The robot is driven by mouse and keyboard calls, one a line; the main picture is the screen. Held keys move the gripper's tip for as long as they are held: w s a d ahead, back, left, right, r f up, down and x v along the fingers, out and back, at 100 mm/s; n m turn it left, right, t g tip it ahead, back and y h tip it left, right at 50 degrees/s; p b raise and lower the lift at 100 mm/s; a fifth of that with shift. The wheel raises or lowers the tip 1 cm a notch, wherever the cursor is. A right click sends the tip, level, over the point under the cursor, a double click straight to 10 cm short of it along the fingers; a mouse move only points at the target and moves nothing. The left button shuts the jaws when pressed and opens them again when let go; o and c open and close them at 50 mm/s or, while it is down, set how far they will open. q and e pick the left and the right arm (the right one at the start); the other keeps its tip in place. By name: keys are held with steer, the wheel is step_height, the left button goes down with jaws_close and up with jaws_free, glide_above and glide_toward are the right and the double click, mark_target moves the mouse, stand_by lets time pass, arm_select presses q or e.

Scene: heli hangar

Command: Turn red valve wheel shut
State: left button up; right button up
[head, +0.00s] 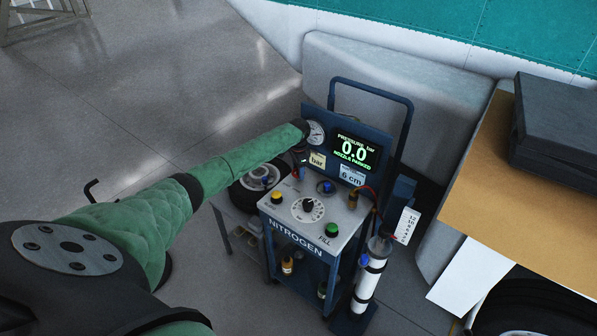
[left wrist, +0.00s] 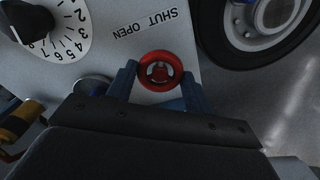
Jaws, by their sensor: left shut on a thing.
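The red valve wheel (left wrist: 160,72) sits on the grey top panel of the nitrogen cart (left wrist: 152,98), beside the printed words SHUT and OPEN. In the left wrist view my left gripper (left wrist: 160,78) has its blue fingers on both sides of the wheel and is shut on it. In the head view my left gripper (head: 298,163) reaches down to the left back part of the cart panel (head: 284,208), where the wheel is mostly hidden. My right gripper is not in view.
A numbered dial (head: 308,208), a yellow button (head: 276,197) and a green button (head: 331,230) are on the panel. A small wheel (head: 250,187) stands to the left, a gas cylinder (head: 371,275) to the right. Open floor lies left.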

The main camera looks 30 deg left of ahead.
arm_select(q)
steer(key=shift+m+b, duration=0.3)
steer(key=shift+m, duration=1)
steer(key=shift+r+m, duration=0.1)
steer(key=shift+m, duration=0.2)
steer(key=o, duration=1)
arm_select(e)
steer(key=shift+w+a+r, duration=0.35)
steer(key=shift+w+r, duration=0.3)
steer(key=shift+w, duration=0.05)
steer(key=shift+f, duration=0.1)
